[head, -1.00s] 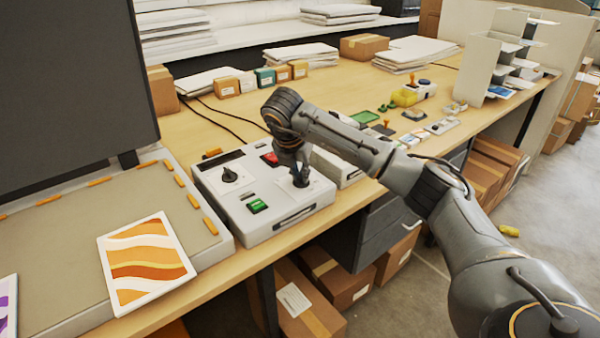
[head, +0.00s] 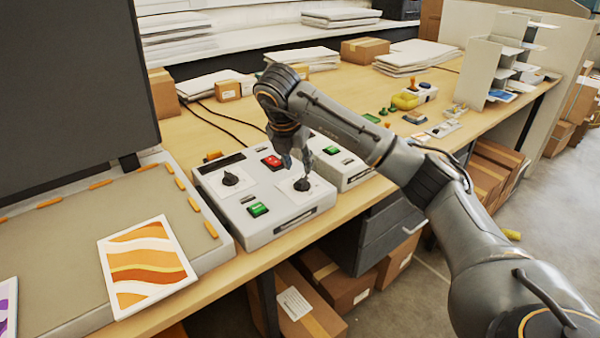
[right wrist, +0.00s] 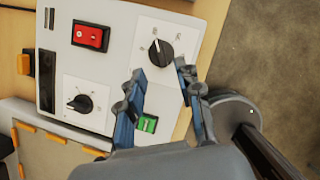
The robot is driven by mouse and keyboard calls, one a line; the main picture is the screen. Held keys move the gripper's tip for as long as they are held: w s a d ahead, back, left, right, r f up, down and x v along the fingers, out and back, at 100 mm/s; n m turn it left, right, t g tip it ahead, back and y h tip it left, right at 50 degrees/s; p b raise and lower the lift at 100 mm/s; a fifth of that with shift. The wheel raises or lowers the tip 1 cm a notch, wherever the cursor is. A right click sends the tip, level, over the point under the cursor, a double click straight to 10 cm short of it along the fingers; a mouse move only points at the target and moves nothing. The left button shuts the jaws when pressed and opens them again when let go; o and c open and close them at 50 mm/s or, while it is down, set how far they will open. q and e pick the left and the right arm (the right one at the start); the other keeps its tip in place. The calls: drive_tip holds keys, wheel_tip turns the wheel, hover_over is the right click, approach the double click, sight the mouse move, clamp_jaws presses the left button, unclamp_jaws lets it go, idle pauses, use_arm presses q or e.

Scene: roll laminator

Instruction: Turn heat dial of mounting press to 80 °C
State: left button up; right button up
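A white-grey control box (head: 270,229) stands beside the flat press bed (head: 75,245). It carries two black dials on white plates with markings too small to read. The right dial (head: 301,184) also shows in the right wrist view (right wrist: 160,54), its white pointer mark toward the top of that picture. The left dial (head: 230,178) is also in the wrist view (right wrist: 80,103). My right gripper (head: 298,160) is open just above the right dial. In the wrist view its fingertips (right wrist: 160,72) are apart, with the dial beyond them, seemingly untouched. My left gripper is not in view.
The control box has a red switch (head: 272,162) and a green button (head: 257,209). A second box (head: 352,174) with a green button stands close behind my gripper. A striped orange print (head: 147,265) lies on the press bed. Stamps and small items lie farther right.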

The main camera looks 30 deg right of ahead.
drive_tip(key=shift+v, duration=3)
drive_tip(key=shift+f, duration=0.1)
